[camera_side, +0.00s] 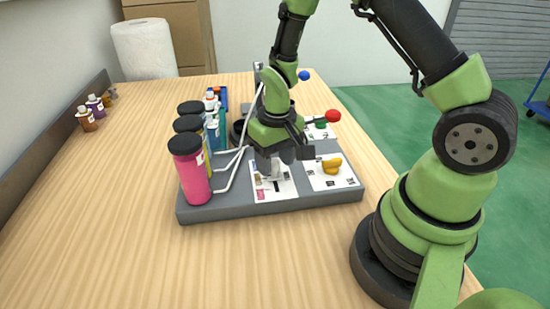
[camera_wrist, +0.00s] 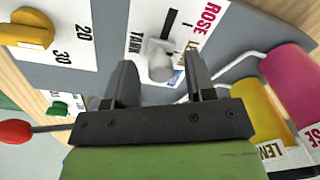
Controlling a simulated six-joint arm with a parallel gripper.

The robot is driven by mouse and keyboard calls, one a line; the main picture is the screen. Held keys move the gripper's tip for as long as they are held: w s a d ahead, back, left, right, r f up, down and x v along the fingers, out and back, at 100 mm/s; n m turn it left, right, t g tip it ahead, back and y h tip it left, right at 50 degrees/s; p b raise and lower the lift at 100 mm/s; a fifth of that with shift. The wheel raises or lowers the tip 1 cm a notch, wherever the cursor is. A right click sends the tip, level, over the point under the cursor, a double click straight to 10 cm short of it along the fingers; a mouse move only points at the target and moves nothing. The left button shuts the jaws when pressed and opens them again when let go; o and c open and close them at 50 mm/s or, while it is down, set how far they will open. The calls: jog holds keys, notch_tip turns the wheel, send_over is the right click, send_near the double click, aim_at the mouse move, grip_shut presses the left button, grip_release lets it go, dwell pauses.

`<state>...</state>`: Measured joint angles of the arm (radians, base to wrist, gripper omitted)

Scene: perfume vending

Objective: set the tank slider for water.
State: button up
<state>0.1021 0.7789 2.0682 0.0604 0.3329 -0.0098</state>
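The tank slider is a light grey knob (camera_wrist: 160,62) on a white panel marked TANK, ROSE and LEMON, with a blue label partly hidden at the near end. The dark slot shows on the ROSE side of the knob. The knob appears near the LEMON and blue labels; its exact stop is hard to tell. My gripper (camera_wrist: 160,82) is open, with its two fingers apart on either side of the knob and visible gaps. In the side view my gripper (camera_side: 277,164) is low over the white tank panel (camera_side: 262,183), mostly hiding the knob.
A yellow dial (camera_side: 332,166) sits on the panel to the right. A red-ended lever (camera_side: 333,116) stands behind. Pink (camera_side: 192,175) and yellow tanks with bent pipes stand left of my gripper. Small bottles (camera_side: 86,120) stand at the table's left edge. The front table is clear.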

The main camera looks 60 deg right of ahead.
grip_shut()
jog(key=shift+w+d, duration=1.4)
jog(key=shift+w, duration=0.05)
jog(key=shift+o, duration=0.7)
grip_release()
notch_tip(320, 180, up, 10)
jog(key=shift+s+d, duration=0.15)
jog(key=shift+d, duration=0.05)
jog(key=s+a+r+t, duration=0.3)
jog(key=s+a+r, duration=0.15)
jog(key=r, duration=0.55)
jog(key=s+a+r+t, duration=0.2)
jog(key=s, duration=0.4)
jog(key=s+a+r+t+y, duration=0.1)
jog(key=s+r+t, duration=0.1)
jog(key=s, duration=0.4)
jog(key=shift+a+r+y, duration=0.3)
jog(key=shift+a+r, duration=0.05)
